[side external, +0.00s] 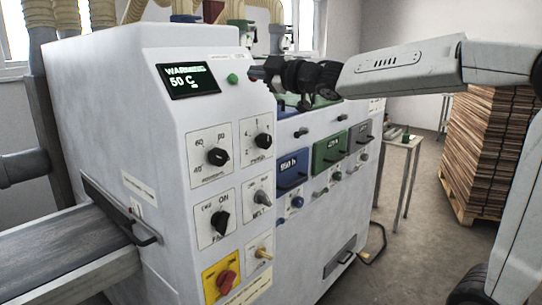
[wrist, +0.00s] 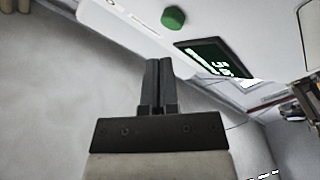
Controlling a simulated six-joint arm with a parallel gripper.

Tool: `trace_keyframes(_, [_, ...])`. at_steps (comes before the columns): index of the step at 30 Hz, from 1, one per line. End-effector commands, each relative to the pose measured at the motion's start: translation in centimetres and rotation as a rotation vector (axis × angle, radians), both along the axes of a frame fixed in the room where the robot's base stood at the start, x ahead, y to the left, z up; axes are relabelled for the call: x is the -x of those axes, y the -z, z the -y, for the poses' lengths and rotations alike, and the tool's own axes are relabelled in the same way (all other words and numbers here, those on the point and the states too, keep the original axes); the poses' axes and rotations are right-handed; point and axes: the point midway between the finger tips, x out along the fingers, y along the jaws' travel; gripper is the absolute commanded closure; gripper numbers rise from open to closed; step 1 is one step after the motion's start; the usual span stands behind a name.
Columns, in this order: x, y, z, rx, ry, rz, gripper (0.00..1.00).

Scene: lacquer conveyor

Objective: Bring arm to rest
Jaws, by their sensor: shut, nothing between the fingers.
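My gripper (side external: 254,73) is shut and empty in the side external view. It is held level in front of the upper part of the white machine (side external: 130,90), close to the green button (side external: 232,78) in the picture. Whether it touches the machine cannot be told from this view. In the wrist view my gripper (wrist: 158,62) shows its two dark fingers pressed together. The green button (wrist: 173,17) lies beyond the fingertips there, apart from them. The display (side external: 188,80) reads "WARMING 50 C" and also shows in the wrist view (wrist: 215,58).
Black knobs (side external: 217,156), a red rotary switch (side external: 227,281) and coloured drawers (side external: 291,171) are on the machine's front. A conveyor belt (side external: 60,250) enters at the left. A small table (side external: 398,143) and a pallet of stacked boards (side external: 490,140) stand at the right, with bare floor between.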

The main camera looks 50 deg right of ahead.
Motion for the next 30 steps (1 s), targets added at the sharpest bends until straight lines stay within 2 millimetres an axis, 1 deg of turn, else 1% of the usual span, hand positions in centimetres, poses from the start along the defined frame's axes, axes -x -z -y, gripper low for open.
trace_keyframes(1, [-0.1, 1.6, -0.1, -0.036, 0.018, -0.041, 1.00])
trace_keyframes(4, [-0.1, 5.2, -0.2, -0.119, 0.066, -0.136, 1.00])
trace_keyframes(8, [0.5, 10.5, -0.3, -0.225, 0.136, -0.279, 1.00])
trace_keyframes(9, [0.8, 12.3, -0.4, -0.255, 0.158, -0.325, 1.00])
trace_keyframes(11, [1.4, 14.8, -0.6, -0.296, 0.188, -0.393, 1.00])
trace_keyframes(12, [1.9, 16.5, -0.7, -0.322, 0.209, -0.438, 1.00])
trace_keyframes(16, [3.9, 21.8, -1.2, -0.402, 0.276, -0.587, 1.00])
trace_keyframes(17, [4.5, 23.0, -1.4, -0.418, 0.293, -0.626, 1.00])
trace_keyframes(18, [5.4, 24.7, -1.6, -0.442, 0.315, -0.677, 1.00])
trace_keyframes(20, [6.9, 27.2, -2.1, -0.477, 0.351, -0.757, 1.00])
trace_keyframes(21, [8.0, 28.9, -2.4, -0.499, 0.375, -0.811, 1.00])
trace_keyframes(23, [9.9, 31.3, -2.9, -0.534, 0.414, -0.897, 1.00])
trace_keyframes(24, [11.2, 32.9, -3.3, -0.554, 0.440, -0.956, 1.00])
trace_keyframes(26, [13.3, 35.0, -3.9, -0.583, 0.479, -1.041, 1.00])
trace_keyframes(27, [14.7, 36.2, -4.2, -0.601, 0.504, -1.093, 1.00])
trace_keyframes(30, [17.7, 38.5, -5.1, -0.635, 0.556, -1.205, 1.00])
